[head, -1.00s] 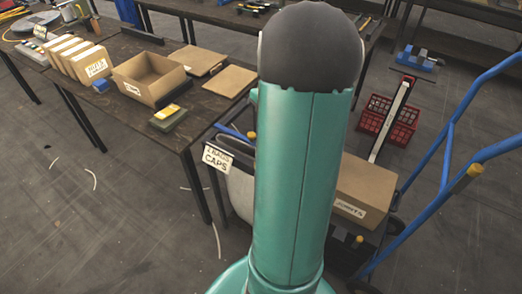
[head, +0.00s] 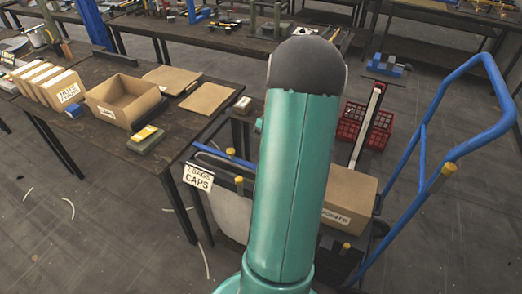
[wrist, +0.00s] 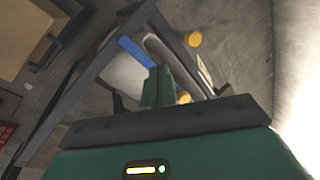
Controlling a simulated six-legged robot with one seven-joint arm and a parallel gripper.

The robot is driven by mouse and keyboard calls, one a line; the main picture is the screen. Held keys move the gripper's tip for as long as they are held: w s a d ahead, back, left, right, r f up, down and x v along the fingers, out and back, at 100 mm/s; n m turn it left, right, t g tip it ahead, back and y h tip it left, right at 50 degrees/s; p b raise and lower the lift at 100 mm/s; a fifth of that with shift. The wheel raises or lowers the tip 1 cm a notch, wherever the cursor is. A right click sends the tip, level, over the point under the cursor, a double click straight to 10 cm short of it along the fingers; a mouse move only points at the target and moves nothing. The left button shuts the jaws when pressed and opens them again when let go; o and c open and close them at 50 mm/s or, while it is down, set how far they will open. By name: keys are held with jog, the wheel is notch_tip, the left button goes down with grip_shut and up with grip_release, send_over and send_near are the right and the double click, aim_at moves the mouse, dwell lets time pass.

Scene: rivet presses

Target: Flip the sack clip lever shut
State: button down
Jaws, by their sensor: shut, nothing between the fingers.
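A pale sack (head: 230,214) hangs from a dark frame beside the table, under a card reading CAPS (head: 198,177). Yellow knobs (head: 231,152) show along the frame above the sack. In the wrist view, a blue bar (wrist: 136,51) lies by the pale sack (wrist: 124,76), with a yellow knob (wrist: 193,39) to its right. I cannot tell which part is the clip lever or how it stands. My gripper (wrist: 158,72) is shut and empty; its green fingers overlap the sack area in the picture, and contact is not clear. My arm hides it in the head view.
A brown table (head: 197,107) holds an open cardboard box (head: 122,102) and several small boxes at left. A blue-handled cart (head: 424,150) with a cardboard carton (head: 350,197) stands at right. Red crates (head: 366,124) sit behind. Open floor lies at front left.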

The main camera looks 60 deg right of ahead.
aim_at(240, 187)
jog(key=w+a+f, duration=0.2)
jog(key=a+f, duration=0.4)
jog(key=f, duration=0.1)
jog(key=shift+w+a, duration=0.15)
jog(key=shift+w, duration=0.15)
jog(key=shift+a, duration=0.15)
